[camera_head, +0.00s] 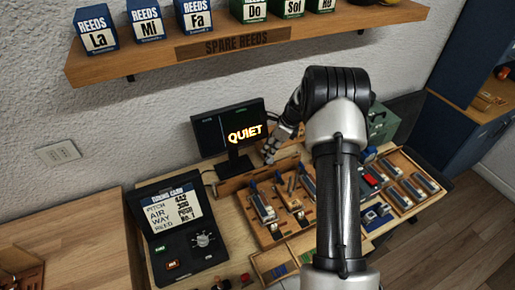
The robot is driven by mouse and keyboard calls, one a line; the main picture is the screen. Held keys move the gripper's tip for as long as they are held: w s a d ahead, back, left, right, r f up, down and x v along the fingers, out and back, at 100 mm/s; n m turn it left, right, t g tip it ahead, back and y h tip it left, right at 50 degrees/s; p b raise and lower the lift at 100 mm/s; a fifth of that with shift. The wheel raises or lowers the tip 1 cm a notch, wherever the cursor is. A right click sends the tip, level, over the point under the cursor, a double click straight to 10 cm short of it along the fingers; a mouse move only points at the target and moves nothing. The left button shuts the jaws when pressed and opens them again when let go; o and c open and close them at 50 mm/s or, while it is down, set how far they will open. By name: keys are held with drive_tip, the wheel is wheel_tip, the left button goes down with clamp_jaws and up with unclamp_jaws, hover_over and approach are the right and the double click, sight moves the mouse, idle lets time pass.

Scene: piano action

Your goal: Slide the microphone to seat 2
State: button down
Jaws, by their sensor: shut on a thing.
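My gripper (272,150) is at the back of the workbench, just right of the monitor's stand and pointing down. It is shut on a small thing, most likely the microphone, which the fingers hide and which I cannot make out. The seats are not clearly marked in this view, so I cannot tell which one is seat 2. A wooden tray (243,203) with several grey reed-like blocks lies in front of the gripper, partly hidden by my arm.
A monitor (231,127) reading "QUIET" stands close left of my gripper. A tuning-card device (178,236) sits at the front left. A second wooden tray (424,180) lies right of my arm. A shelf of reed boxes (250,40) hangs above.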

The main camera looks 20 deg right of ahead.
drive_tip(key=shift+d, duration=0.5)
drive_tip(key=c, duration=1.7)
unclamp_jaws()
drive_tip(key=v, duration=1.2)
